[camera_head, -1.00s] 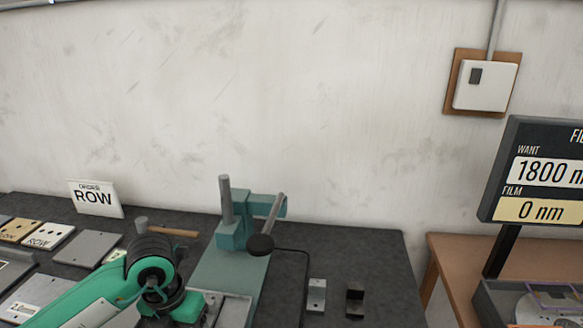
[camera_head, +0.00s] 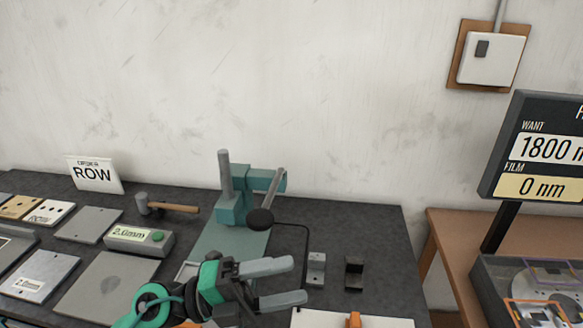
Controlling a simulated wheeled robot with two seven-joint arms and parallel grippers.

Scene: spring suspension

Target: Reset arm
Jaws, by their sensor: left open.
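My left gripper (camera_head: 287,283) is in the lower middle of the head view, over the dark bench. Its two grey fingers point right and stand apart, with nothing between them. It is in front of the teal press (camera_head: 232,205), which has a grey post and a lever with a dark round knob. My left arm's green and black wrist runs down to the bottom edge. My right gripper does not show.
Flat plates (camera_head: 107,284), a gauge reading 2.0mm (camera_head: 138,240) and a hammer (camera_head: 168,208) lie to the left. Two small blocks (camera_head: 316,270) (camera_head: 354,273) lie to the right. A display (camera_head: 540,150) stands over a side table (camera_head: 470,235).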

